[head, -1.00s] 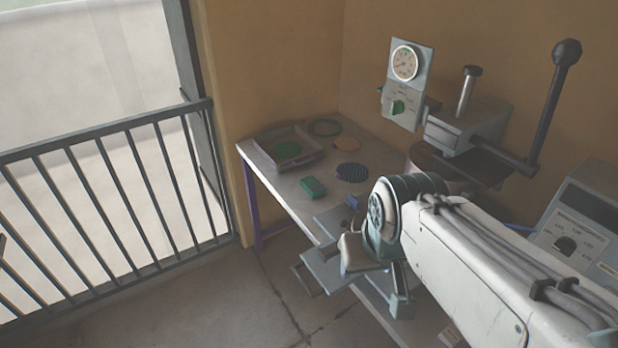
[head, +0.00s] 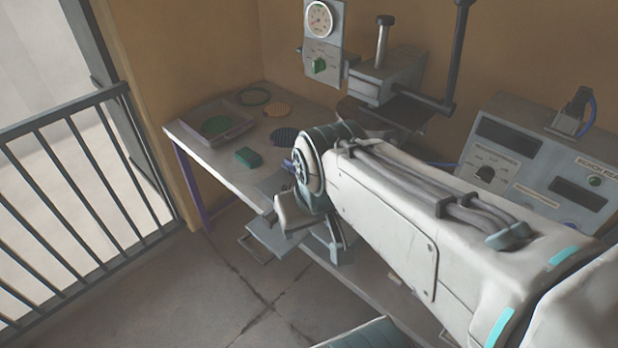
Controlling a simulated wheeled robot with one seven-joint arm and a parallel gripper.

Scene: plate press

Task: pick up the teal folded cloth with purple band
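A small teal-green block-like thing (head: 248,157), which looks like the folded cloth, lies on the table's near left part in the head view. No purple band can be made out on it at this size. My arm reaches in from the right, and its wrist hides part of the table. My gripper (head: 338,243) is beyond the wrist, low by the table's front edge, to the right of the cloth and apart from it.
On the table (head: 222,166) are a tray (head: 240,138) with a green disc, a green ring (head: 254,96), an orange disc (head: 280,108) and a dark blue disc (head: 284,136). A press (head: 385,78) with a gauge and a control box (head: 530,160) stand behind. A railing (head: 75,118) borders the left.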

